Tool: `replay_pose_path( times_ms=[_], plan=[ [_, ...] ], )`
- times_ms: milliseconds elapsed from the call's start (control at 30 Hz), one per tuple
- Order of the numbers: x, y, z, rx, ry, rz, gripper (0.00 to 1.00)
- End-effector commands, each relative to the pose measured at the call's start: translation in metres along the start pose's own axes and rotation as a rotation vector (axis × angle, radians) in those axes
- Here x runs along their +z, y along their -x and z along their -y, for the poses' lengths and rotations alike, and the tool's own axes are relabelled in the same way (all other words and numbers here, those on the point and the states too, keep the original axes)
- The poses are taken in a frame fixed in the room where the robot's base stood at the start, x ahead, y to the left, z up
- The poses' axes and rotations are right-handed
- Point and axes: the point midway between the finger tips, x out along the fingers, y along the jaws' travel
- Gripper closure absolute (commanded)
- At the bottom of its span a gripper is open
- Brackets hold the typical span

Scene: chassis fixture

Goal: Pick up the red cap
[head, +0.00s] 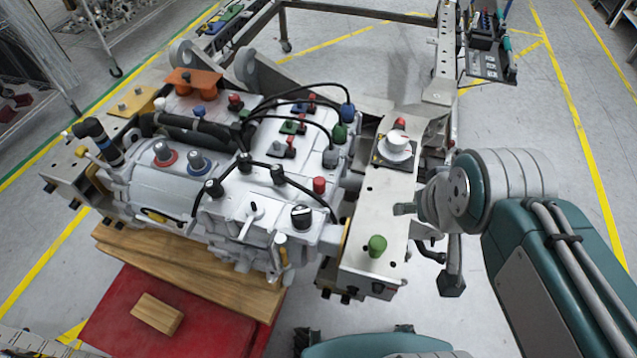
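A small red cap (319,185) stands upright on the white casing, near its right front edge. Other red pieces show too: one on top of the white round knob (397,146) on the metal rail, and small ones farther back on the casing. I cannot tell from this view which one is the named cap. My gripper (447,277) hangs at the end of my arm, right of the metal rail and apart from every red piece. Its dark fingers are partly hidden by the wrist and rail, so their opening is unclear. I see nothing held in it.
The metal rail (376,210) with a green knob (377,245) lies between my gripper and the casing (270,205). Black cables (295,118) arch over the casing. A black knob (301,216) stands close to the front red cap.

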Motion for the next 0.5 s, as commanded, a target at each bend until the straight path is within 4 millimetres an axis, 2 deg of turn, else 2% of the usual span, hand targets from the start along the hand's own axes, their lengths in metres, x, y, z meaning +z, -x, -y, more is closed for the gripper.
replay_pose_path(
  times_ms=[267, 500],
  plan=[
    [-0.006, -0.001, 0.003, -0.006, 0.023, 0.016, 0.19],
    [-0.039, -0.015, 0.021, -0.037, 0.150, 0.107, 0.19]
  ],
)
